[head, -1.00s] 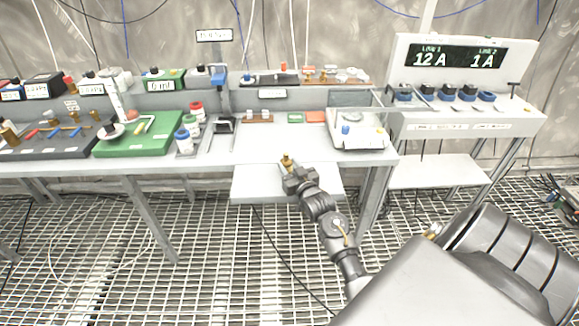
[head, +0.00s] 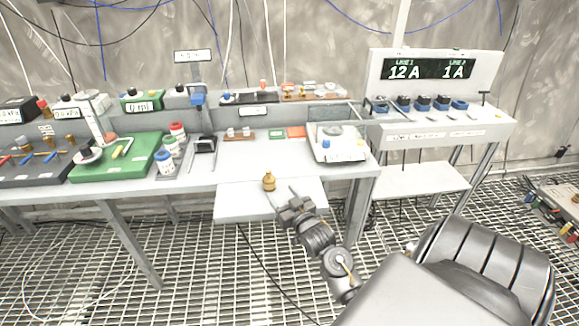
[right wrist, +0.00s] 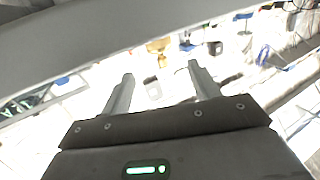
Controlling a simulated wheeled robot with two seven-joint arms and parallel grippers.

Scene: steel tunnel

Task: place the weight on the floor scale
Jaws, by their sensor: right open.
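The brass weight (head: 269,181) stands upright on a white shelf (head: 235,205) low at the front of the bench in the head view. My right gripper (head: 280,192) is open just in front of it and to its right, with the left finger close to its base; whether they touch I cannot tell. In the right wrist view the two fingers (right wrist: 160,75) are spread with nothing gripped. A golden shape (right wrist: 157,45) beyond them may be the weight. My left gripper is out of view. I cannot identify a floor scale for certain.
A bench balance (head: 337,143) stands on the bench at the right. A green board (head: 120,158) and bottles (head: 165,162) are at the left. A display console (head: 430,68) reads 12 A and 1 A. The grated floor (head: 190,270) is open below the bench.

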